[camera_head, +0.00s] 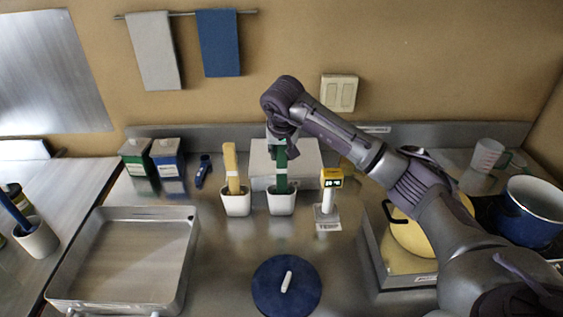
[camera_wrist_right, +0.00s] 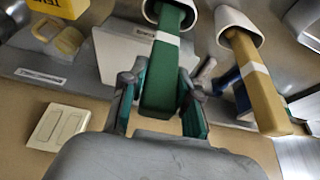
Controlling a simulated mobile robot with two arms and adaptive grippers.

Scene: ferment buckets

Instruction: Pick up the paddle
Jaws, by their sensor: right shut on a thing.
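A green paddle handle (camera_head: 281,176) with a white band stands upright in a white holder (camera_head: 282,204) at the middle of the steel counter. My right gripper (camera_head: 277,148) comes down on its top end from above. The right wrist view shows the green handle (camera_wrist_right: 160,76) between the two fingers, which are shut on it. Its lower end is still inside the holder and hidden. A tan paddle handle (camera_head: 231,166), also with a white band, stands in a second white holder (camera_head: 236,203) just to the left. My left gripper is not in view.
A yellow-headed device (camera_head: 331,178) on a stand is close to the right of the holders. A pale box (camera_head: 262,158) is behind them.

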